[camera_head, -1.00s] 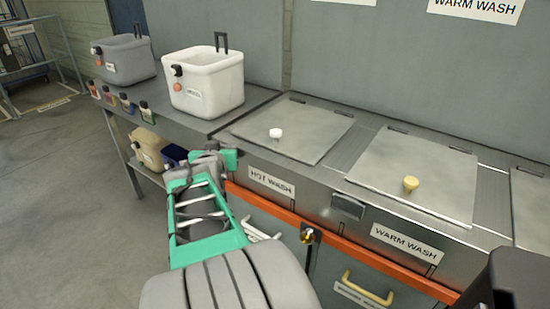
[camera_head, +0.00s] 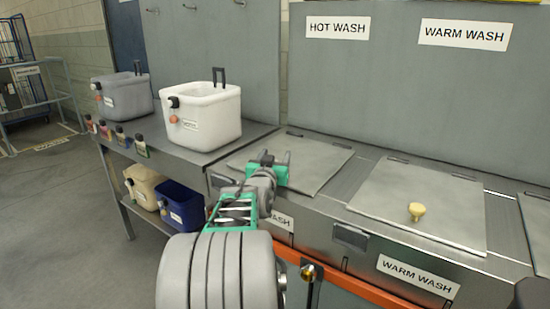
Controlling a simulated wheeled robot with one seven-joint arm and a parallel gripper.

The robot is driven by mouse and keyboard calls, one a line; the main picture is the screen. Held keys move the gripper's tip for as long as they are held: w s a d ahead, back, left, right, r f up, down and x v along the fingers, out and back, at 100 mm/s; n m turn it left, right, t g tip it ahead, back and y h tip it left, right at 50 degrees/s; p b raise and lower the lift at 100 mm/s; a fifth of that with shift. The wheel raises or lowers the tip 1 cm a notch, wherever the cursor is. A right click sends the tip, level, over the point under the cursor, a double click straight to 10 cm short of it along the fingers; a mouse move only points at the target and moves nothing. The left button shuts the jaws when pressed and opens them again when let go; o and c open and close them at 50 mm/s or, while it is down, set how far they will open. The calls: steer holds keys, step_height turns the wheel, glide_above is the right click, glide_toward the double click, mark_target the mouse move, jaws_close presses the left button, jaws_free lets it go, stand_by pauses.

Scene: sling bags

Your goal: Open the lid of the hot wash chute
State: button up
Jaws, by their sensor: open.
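The hot wash chute lid (camera_head: 318,168) is a flat grey metal plate, lying shut on the counter left of the warm wash lid. Two hinges show at its back edge. My gripper (camera_head: 270,160) is open, over the front left part of this lid. It hides the lid's white knob, so I cannot tell whether it touches the knob or stands above it. The hot wash label (camera_head: 282,220) on the counter front is partly behind my arm.
The warm wash lid (camera_head: 415,196) with its yellow knob (camera_head: 416,211) lies shut to the right. A white bin (camera_head: 205,118) and a grey bin (camera_head: 122,98) stand on the left table. A grey wall panel (camera_head: 420,95) rises behind the lids.

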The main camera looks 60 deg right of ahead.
steer(key=shift+c, duration=0.6)
jaws_close()
stand_by(0.7)
